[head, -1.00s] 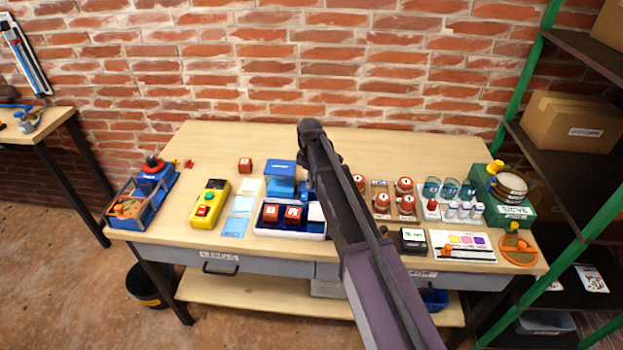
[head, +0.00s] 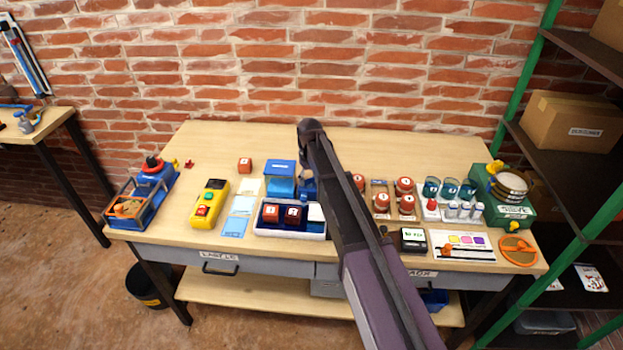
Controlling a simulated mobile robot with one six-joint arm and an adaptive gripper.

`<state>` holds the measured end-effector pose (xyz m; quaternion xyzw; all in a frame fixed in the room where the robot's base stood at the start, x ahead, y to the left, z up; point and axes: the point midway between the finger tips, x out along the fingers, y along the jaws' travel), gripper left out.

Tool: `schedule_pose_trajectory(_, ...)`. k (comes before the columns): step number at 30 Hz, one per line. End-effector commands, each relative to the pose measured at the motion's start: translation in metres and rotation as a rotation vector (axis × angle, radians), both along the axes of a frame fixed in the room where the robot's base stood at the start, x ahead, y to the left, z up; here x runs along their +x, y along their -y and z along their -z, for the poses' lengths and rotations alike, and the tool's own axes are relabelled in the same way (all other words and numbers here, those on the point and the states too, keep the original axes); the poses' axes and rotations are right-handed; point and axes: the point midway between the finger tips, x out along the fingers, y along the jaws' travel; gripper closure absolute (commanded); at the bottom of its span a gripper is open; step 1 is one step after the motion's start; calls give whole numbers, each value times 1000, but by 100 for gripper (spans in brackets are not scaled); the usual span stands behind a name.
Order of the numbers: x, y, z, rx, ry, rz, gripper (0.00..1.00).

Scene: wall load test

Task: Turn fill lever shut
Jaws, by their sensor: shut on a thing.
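My dark arm reaches in from the bottom right to its bend (head: 312,135) above the middle of the workbench (head: 400,145). My gripper does not show; the arm seems to hide it, and what it holds cannot be seen. No part is clearly marked as the fill lever. A green unit (head: 484,190) at the right end of the bench has a yellow handle-like part (head: 495,167) on top and another yellow part (head: 515,226) low in front. A blue unit (head: 280,185) stands just left of my arm, with a small blue part (head: 306,188) partly behind the arm.
A white tray (head: 262,231) with red-brown cubes, a yellow control box (head: 208,204) and a blue-framed station (head: 128,208) stand left. Red-capped jars (head: 404,186), teal cups (head: 449,187) and a dark display (head: 413,239) stand right. The bench's back strip is mostly clear.

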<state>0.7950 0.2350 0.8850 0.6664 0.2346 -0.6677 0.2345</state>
Motion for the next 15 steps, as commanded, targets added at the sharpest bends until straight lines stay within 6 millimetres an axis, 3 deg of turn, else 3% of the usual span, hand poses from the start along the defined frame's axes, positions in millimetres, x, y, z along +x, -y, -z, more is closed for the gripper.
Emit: schedule_pose_trajectory(15, 3, -2, 0, 5, 4, 479, 76)
